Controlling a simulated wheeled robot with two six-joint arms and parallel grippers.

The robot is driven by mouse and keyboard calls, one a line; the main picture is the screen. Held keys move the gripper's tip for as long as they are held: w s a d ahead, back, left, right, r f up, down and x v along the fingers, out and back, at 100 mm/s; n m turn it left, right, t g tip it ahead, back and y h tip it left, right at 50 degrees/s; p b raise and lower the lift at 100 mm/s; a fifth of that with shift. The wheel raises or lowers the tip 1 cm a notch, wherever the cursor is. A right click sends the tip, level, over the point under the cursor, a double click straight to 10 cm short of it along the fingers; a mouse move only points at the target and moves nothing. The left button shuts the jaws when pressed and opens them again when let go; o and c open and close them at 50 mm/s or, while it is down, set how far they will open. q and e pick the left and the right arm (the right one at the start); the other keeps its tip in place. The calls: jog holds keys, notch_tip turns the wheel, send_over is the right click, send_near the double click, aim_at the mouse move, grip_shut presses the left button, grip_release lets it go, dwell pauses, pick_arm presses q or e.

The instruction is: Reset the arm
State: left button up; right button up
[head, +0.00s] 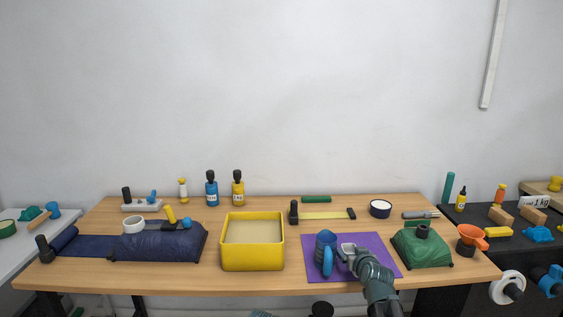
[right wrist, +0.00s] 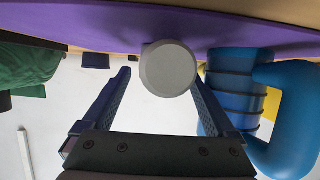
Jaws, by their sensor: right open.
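My right gripper (head: 347,253) is low over the purple mat (head: 384,247), just right of the blue mug (head: 326,252). In the right wrist view its two fingers (right wrist: 161,82) are spread apart. A pale grey round piece (right wrist: 168,70) shows between and beyond the fingertips, close to the mat (right wrist: 215,22); I cannot tell if a finger touches it. The ribbed blue mug (right wrist: 235,90) is beside the right-hand finger in that view, its handle turned away from it. My left gripper does not show.
A yellow open box (head: 252,256) stands left of the mat. A green bag (head: 421,246) is close on the right. A white-rimmed bowl (head: 380,209) and a hammer-like tool (head: 322,214) lie behind. A dark blue roll (head: 160,242) is at left. The wall (head: 280,90) is behind.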

jog(key=shift+w+f, duration=0.3)
jog(key=shift+w, duration=0.65)
jog(key=shift+r, duration=0.15)
jog(key=shift+s, duration=0.1)
